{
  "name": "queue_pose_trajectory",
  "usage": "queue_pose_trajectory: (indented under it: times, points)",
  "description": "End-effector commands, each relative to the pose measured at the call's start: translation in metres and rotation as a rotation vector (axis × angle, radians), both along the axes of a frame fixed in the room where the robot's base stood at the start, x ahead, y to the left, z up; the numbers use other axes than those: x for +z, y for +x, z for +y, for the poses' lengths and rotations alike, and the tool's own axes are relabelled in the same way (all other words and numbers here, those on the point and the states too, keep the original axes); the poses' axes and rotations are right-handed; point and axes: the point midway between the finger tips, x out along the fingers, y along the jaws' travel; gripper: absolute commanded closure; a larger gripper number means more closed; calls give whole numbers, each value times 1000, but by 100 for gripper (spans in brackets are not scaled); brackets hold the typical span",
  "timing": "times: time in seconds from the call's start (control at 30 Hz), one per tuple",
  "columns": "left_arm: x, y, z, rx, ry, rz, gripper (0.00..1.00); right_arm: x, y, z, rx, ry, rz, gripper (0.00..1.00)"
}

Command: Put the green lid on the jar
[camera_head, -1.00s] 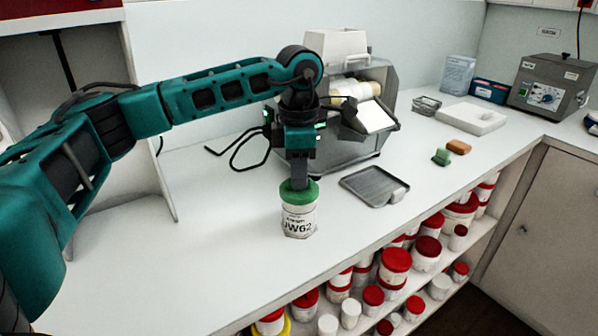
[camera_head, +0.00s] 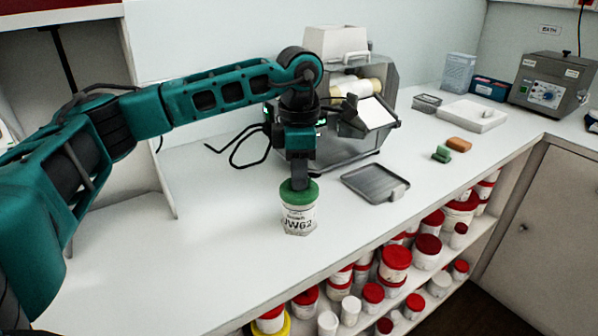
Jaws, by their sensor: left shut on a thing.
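The white jar (camera_head: 299,218) with a dark printed label stands upright on the white counter. The green lid (camera_head: 299,192) sits at the jar's mouth, level as far as I can see. Whether it is fully seated cannot be told. My left gripper (camera_head: 299,184) points straight down over the jar, shut on the green lid, its fingertips partly hidden against the lid. My right gripper is not in view.
A grey tray (camera_head: 374,184) lies right of the jar, with a grey machine (camera_head: 345,135) behind. A green block (camera_head: 441,154) and an orange block (camera_head: 459,144) lie further right. Red-lidded jars (camera_head: 395,262) fill the shelf below the counter's front edge.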

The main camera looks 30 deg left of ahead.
Motion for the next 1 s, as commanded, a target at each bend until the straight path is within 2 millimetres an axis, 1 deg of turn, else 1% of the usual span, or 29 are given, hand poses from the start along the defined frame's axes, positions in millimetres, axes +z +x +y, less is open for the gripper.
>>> queue_pose_trajectory:
  times: [0.87,0.9,1.0]
  points:
    - [-3,0,0,0,0,0,100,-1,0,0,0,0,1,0]
    - [-3,0,0,0,0,0,89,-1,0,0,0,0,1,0]
    - [-3,0,0,0,0,0,79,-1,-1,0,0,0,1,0]
